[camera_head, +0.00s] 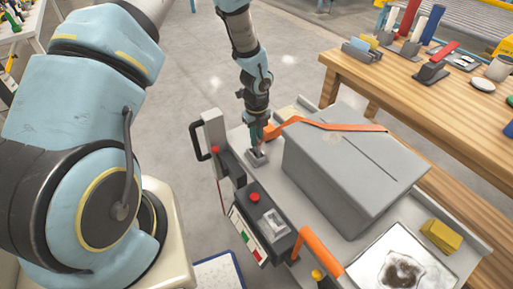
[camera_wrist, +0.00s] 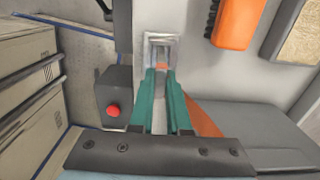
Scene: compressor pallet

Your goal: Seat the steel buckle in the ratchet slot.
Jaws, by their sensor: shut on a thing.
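My gripper (camera_head: 257,140) points down over the pallet beside the grey box, with its teal fingers (camera_wrist: 161,75) close together. An orange strap (camera_head: 320,125) runs from the fingers over the box top. The strap also shows beside the right finger in the wrist view (camera_wrist: 203,120). The ratchet slot (camera_head: 257,158) is a small grey block below the fingertips. In the wrist view its rectangular frame (camera_wrist: 161,37) is just ahead of the tips. A small orange piece shows between the tips. The steel buckle is mostly hidden there, and I cannot tell how deep it sits.
The large grey box (camera_head: 350,165) stands close right of my gripper. A grey post with a red button (camera_head: 215,149) and black handle stands left. A control box (camera_head: 268,222) and orange lever (camera_head: 318,249) are in front. A wooden bench (camera_head: 395,90) is behind right.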

